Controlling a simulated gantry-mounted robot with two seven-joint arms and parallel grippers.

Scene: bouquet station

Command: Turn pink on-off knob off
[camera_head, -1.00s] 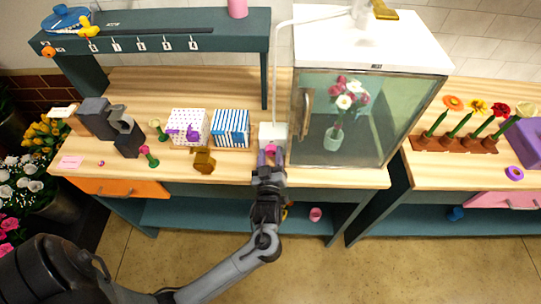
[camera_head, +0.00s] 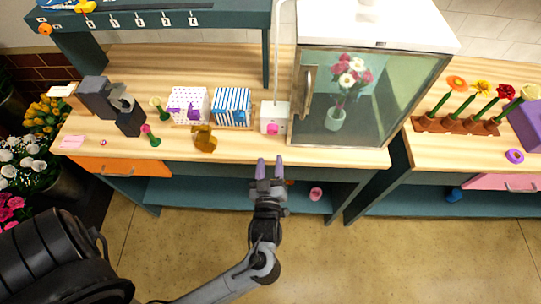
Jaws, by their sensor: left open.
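The pink knob (camera_head: 272,129) sits low on the front of a small white box (camera_head: 276,113) on the wooden counter, just left of the glass cabinet. Which way the knob is turned is too small to tell. My left gripper (camera_head: 269,163) is open and empty in front of the counter edge, below and apart from the knob, its two purple-tipped fingers pointing toward the box. My right gripper is not in view.
A glass-doored cabinet (camera_head: 372,100) holding a flower vase stands right of the box. A blue striped box (camera_head: 231,107), a dotted box (camera_head: 188,104) and a brown-gold object (camera_head: 204,138) stand to its left. Open floor lies in front.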

